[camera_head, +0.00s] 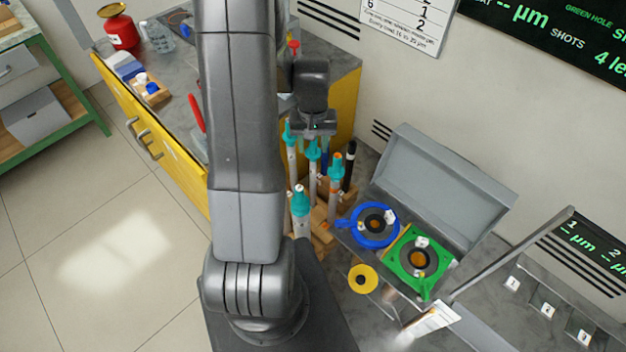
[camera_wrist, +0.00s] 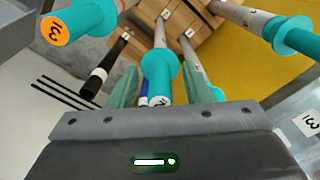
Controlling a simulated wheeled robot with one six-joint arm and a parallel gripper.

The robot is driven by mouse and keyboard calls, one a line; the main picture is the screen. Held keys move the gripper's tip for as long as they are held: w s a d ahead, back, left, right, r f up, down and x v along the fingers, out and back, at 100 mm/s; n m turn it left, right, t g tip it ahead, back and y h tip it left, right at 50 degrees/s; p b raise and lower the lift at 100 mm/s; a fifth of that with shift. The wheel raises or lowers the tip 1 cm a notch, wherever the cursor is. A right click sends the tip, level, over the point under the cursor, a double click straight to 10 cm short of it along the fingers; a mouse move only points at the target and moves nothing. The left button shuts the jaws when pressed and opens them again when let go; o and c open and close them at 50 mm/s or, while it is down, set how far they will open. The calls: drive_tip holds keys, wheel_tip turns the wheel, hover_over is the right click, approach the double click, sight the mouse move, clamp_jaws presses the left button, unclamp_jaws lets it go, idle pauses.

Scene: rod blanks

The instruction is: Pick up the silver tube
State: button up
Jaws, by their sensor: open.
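Several silver tubes with teal collared caps stand in a wooden rack (camera_head: 325,213), so I cannot tell which single one is meant. In the wrist view one silver tube (camera_wrist: 160,33), with a teal cap and a pale marked end, shows between the two green fingers of my gripper (camera_wrist: 162,76). The fingers are apart, and I see a gap on each side of the cap. In the head view my gripper (camera_head: 313,132) is above the tubes.
A black rod (camera_wrist: 98,85) with a white band stands left of the middle tube. A yellow cabinet (camera_head: 344,105) and the wall are close behind.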

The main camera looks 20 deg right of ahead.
clamp_jaws()
idle(0.4)
